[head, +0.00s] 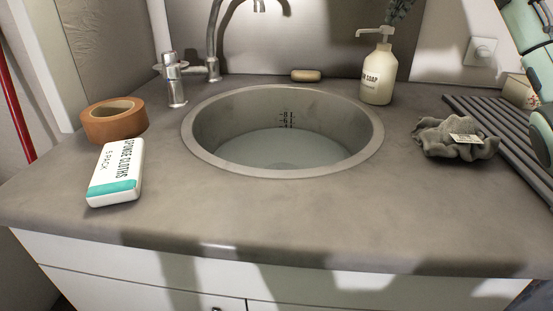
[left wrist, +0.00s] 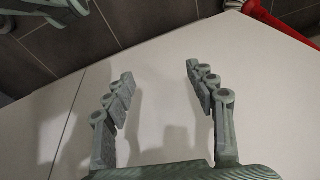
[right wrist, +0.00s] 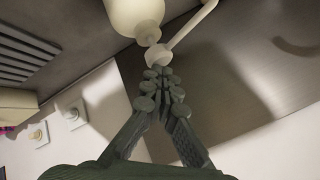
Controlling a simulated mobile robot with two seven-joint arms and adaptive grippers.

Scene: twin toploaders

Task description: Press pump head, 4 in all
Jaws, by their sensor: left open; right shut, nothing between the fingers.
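The cream soap bottle (head: 379,76) stands upright on the counter behind the sink's right side. Its white pump head (head: 376,31) has a spout pointing left. My right gripper (head: 397,12) is shut and empty just above and slightly right of the pump head. In the right wrist view the closed fingertips (right wrist: 160,78) are close to the pump head (right wrist: 158,55), with the bottle (right wrist: 135,14) beyond; I cannot tell whether they touch. My left gripper (left wrist: 157,72) is open and empty in front of a plain white surface, outside the head view.
The round sink (head: 283,169) with water is in the middle. A faucet (head: 212,42) and a small bar (head: 306,76) are behind it. A brown tape roll (head: 113,134) and sponge cloth pack (head: 116,173) lie left; a grey cloth (head: 455,138) and ribbed rack (head: 507,132) are right.

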